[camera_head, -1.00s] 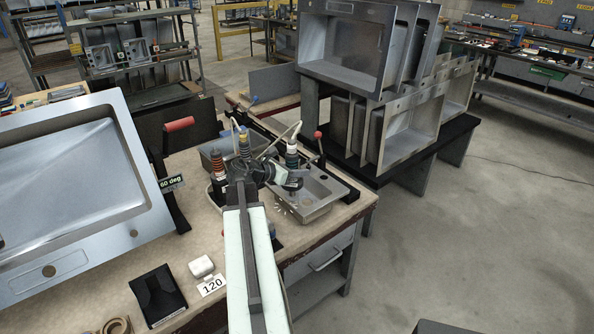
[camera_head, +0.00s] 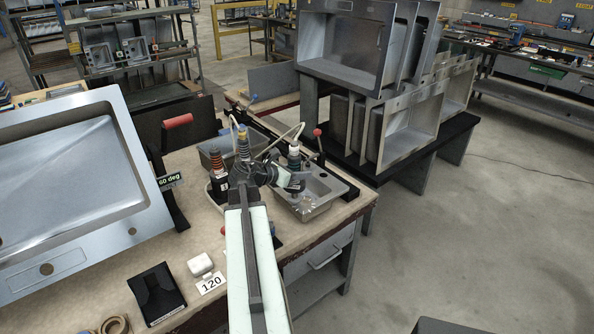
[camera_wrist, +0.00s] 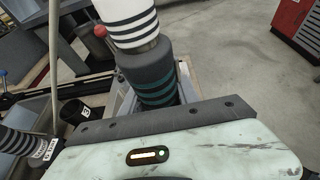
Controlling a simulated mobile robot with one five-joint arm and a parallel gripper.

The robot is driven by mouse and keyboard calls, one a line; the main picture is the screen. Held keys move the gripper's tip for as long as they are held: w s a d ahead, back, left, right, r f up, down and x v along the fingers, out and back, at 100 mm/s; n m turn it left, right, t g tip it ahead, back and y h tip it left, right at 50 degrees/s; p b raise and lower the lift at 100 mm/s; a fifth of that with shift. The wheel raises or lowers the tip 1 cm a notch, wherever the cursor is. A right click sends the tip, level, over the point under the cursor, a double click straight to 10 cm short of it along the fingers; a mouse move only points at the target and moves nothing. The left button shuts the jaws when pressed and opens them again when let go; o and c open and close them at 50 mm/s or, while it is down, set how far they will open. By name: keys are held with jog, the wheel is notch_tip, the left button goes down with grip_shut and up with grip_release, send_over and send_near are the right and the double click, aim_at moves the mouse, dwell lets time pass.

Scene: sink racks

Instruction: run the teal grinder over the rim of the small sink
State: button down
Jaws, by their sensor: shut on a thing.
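The teal grinder (camera_wrist: 152,78) is a dark cylinder with teal bands and a white-and-black striped upper part in the wrist view. My gripper (camera_head: 288,179) is shut on it. In the head view the grinder (camera_head: 294,158) stands roughly upright with a pale hose at its top. It is over the left part of the small sink (camera_head: 324,187), a grey metal basin at the table's right end. My gripper hides the grinder's lower end and the near-left rim, so I cannot tell whether they touch.
A red-knobbed lever (camera_head: 318,140) rises behind the small sink. A large tilted sink (camera_head: 75,180) fills the left. Open floor lies right of the table.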

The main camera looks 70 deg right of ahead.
aim_at(298, 155)
jog(key=shift+s+a+r, duration=0.1)
jog(key=shift+s+a, duration=0.05)
jog(key=shift+s, duration=0.15)
notch_tip(298, 155, up, 7)
jog(key=p, duration=0.7)
jog(key=shift+s, duration=0.1)
